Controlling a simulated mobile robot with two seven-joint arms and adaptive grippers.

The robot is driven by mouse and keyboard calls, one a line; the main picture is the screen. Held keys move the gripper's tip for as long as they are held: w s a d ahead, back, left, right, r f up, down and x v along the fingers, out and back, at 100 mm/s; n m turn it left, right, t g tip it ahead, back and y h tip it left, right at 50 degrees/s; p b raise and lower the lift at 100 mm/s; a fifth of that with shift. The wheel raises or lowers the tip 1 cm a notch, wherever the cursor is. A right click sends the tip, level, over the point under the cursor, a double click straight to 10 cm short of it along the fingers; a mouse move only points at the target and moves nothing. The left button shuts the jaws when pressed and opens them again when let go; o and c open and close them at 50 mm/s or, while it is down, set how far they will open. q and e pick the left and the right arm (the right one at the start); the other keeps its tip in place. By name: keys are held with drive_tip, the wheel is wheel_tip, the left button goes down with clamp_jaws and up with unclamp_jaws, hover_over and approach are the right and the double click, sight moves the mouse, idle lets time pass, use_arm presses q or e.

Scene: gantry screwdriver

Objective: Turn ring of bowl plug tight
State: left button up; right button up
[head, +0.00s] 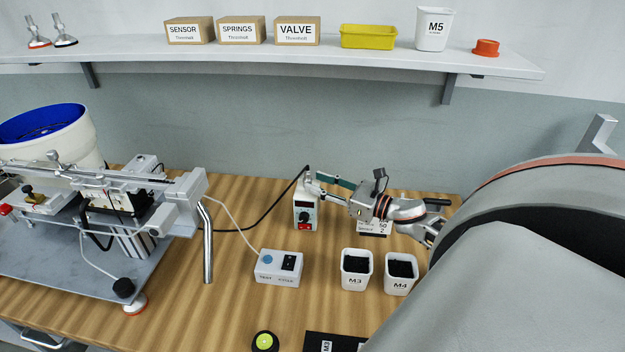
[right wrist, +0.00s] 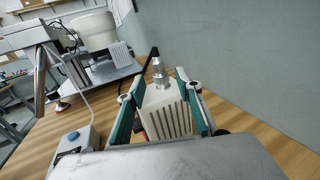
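The bowl plug (right wrist: 159,70) is a silver metal connector with a ring, standing upright on top of the white control box (head: 305,214). Its black cable leaves from the top. My right gripper (head: 312,181) reaches in from the right at the height of the box top. In the right wrist view its green-padded fingers (right wrist: 159,78) are open, one on each side of the plug, with gaps showing. The box's vented side (right wrist: 166,118) shows between them. In the head view the fingers partly hide the plug. My left gripper is not in view.
A switch box (head: 278,268) and cups marked M3 (head: 356,270) and M4 (head: 400,273) stand in front. The bowl feeder (head: 45,135) and gantry (head: 185,200) are at left. The wall shelf (head: 330,52) runs above. Bare table lies between gantry and control box.

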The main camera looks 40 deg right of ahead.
sight(308, 180)
drive_tip(key=shift+x, duration=1.35)
clamp_jaws()
